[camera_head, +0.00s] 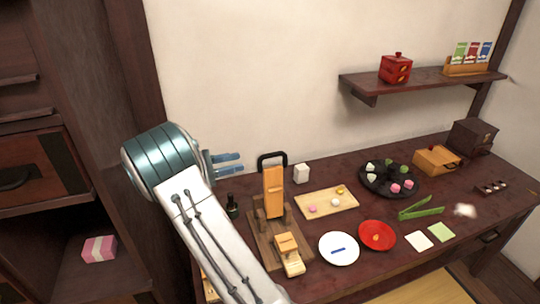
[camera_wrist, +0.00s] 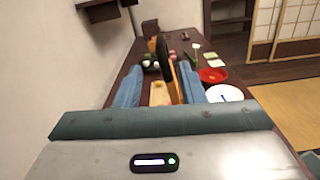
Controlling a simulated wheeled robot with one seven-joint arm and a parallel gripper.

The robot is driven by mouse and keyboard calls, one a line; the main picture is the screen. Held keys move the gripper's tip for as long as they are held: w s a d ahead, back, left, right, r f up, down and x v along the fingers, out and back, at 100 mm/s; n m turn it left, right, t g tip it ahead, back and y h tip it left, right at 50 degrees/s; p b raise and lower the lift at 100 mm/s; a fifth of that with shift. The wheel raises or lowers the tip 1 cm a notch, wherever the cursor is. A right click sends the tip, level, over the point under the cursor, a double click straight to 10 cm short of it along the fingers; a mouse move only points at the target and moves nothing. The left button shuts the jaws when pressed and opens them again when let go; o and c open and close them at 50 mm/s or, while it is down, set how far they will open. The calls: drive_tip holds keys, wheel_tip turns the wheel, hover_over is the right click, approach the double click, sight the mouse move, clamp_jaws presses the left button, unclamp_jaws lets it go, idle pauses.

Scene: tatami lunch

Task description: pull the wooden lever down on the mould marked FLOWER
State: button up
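A wooden press (camera_head: 273,190) stands on the dark table, with an upright orange-brown lever and a black loop handle (camera_head: 272,156) at its top. Its base board (camera_head: 264,236) lies flat. A small wooden block mould (camera_head: 288,250) sits at the front of the base. I cannot read any FLOWER marking. My gripper (camera_head: 241,162) is left of the handle, at about its height in the picture, and apart from it. Its two blue fingers are spread with nothing between them. In the wrist view the black handle and lever (camera_wrist: 168,70) show ahead, between the fingers.
Right of the press are a wooden board with sweets (camera_head: 338,204), a white plate (camera_head: 325,248), a red plate (camera_head: 377,248), a black round tray (camera_head: 388,193) and green tongs (camera_head: 422,212). A white cube (camera_head: 301,173) stands behind. A wall shelf (camera_head: 430,78) is higher up. My arm hides the table's left end.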

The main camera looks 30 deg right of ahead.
sight(263, 157)
drive_tip(key=p+x, duration=0.1)
drive_tip(key=x, duration=1)
drive_tip(key=shift+s+d+p, duration=0.1)
drive_tip(key=shift+d+p, duration=0.2)
drive_tip(key=shift+p, duration=0.05)
clamp_jaws()
